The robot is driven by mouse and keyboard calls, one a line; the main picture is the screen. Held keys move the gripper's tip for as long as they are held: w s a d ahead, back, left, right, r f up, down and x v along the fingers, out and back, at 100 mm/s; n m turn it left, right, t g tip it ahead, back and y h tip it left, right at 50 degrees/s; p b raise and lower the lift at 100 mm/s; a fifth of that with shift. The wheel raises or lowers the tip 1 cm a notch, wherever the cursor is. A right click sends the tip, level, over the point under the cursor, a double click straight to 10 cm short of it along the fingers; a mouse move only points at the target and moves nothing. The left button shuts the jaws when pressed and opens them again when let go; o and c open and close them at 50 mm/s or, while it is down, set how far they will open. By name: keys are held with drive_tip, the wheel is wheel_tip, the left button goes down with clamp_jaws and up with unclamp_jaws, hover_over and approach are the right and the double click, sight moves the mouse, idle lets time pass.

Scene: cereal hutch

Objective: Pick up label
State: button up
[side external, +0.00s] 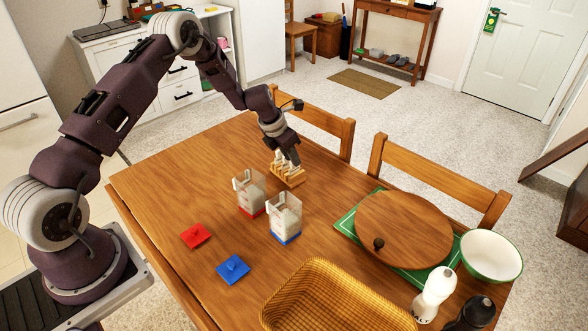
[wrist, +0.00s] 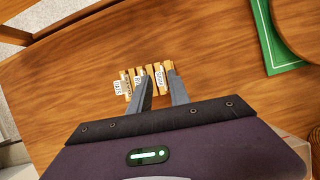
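Several small white labels with dark lettering stand in a light wooden rack (side external: 288,179). The wrist view shows the labels closer, with one label (wrist: 160,78) at the right side of the rack and another (wrist: 119,88) at the left end. My gripper (wrist: 162,84) is open, its two grey fingers apart over the right part of the rack, with the right label seen between them. In the side view my gripper (side external: 291,158) points down right at the labels. Whether a finger touches a label, I cannot tell.
Two clear containers, one red-based (side external: 249,193) and one blue-based (side external: 284,219), stand in front of the rack. A red lid (side external: 196,236) and a blue lid (side external: 233,269) lie nearby. A woven basket (side external: 330,298), round board (side external: 404,228) and bowl (side external: 491,254) occupy the right.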

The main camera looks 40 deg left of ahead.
sight(294, 169)
drive_tip(key=x, duration=0.3)
drive_tip(key=shift+s, duration=0.1)
drive_tip(key=shift+c, duration=0.4)
clamp_jaws()
drive_tip(key=shift+r, duration=0.1)
